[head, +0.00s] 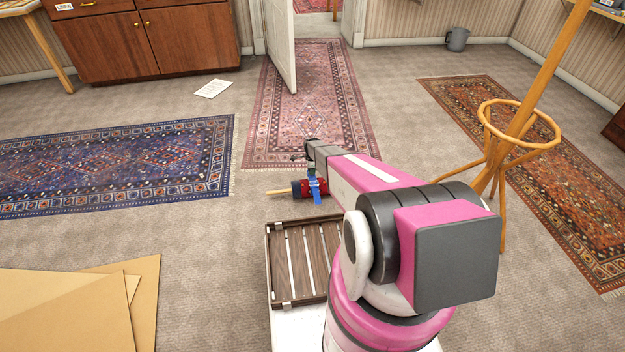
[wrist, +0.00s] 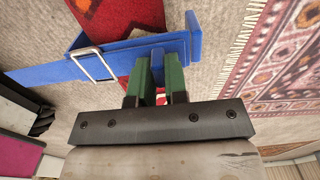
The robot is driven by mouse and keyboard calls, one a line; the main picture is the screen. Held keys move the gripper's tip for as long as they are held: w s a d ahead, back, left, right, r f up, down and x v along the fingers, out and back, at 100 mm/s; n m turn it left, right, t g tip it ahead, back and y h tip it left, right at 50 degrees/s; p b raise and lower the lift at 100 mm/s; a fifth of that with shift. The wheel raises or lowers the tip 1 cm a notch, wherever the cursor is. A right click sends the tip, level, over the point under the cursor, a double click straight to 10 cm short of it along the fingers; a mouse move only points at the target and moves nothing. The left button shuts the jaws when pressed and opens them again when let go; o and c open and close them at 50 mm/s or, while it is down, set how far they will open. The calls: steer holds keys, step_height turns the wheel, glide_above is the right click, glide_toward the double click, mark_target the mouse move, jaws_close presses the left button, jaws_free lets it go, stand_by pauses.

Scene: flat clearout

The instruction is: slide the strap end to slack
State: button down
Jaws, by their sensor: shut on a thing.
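A blue strap (wrist: 55,73) runs across the wrist view and passes through a metal buckle (wrist: 93,66). Behind it is a red patterned piece (wrist: 112,20); in the head view it shows as a small red roll (head: 304,189) with the blue strap (head: 315,189) around it. My gripper (wrist: 157,82) has green fingertips shut on the strap end (wrist: 157,54), a short blue tab to the right of the buckle. In the head view my arm covers most of the gripper, and the buckle is too small to make out there.
A slatted wooden tray (head: 268,262) lies in front of my arm. Flat cardboard (head: 60,310) is at the lower left. A wooden coat stand (head: 520,125) stands at right. Rugs (head: 120,165) lie on the carpet, and a door (head: 281,45) stands open at the back.

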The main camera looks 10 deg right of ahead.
mark_target(313, 178)
steer(key=shift+s, duration=1.95)
steer(key=c, duration=0.9)
jaws_free()
steer(key=shift+r, duration=0.1)
steer(key=shift+r, duration=2.9)
